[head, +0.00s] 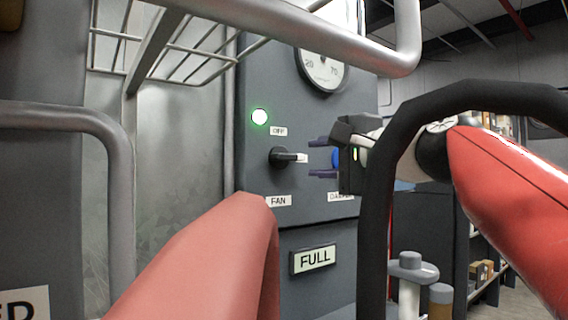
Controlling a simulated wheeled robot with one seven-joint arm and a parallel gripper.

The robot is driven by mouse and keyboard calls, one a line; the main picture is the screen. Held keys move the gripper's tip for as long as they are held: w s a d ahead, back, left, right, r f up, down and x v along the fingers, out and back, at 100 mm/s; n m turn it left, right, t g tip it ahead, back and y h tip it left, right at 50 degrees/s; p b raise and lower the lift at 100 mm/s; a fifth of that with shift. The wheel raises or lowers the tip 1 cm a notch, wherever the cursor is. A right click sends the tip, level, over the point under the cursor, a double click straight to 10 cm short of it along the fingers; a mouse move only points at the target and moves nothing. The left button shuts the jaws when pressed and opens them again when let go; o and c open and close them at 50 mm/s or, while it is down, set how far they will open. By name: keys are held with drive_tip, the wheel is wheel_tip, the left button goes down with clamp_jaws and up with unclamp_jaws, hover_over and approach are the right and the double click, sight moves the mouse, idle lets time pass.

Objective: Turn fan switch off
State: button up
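The fan switch (283,157) is a black rotary handle with a white tip on the grey control panel. The handle lies level, its tip pointing right. A label reading OFF (278,131) is above it and a label reading FAN (278,201) below. A round green light (260,116) at upper left is lit. My gripper (312,158) is just right of the switch, its two purple fingers apart, one above the other. The white tip is close to the gap between the fingertips; I cannot tell whether they touch. Nothing is held.
A blue knob (336,158) is partly hidden behind my gripper, above a partly covered DAMPER label (341,197). A round gauge (324,68) is above. Metal tube rails (300,42) cross the top and left (118,190).

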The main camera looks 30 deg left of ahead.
sight(291, 157)
drive_tip(key=p+x, duration=0.1)
drive_tip(key=x, duration=0.3)
drive_tip(key=p+x, duration=0.1)
drive_tip(key=x, duration=0.2)
drive_tip(key=shift+a+r, duration=0.25)
drive_tip(key=shift+a, duration=0.2)
drive_tip(key=shift+c, duration=0.2)
clamp_jaws()
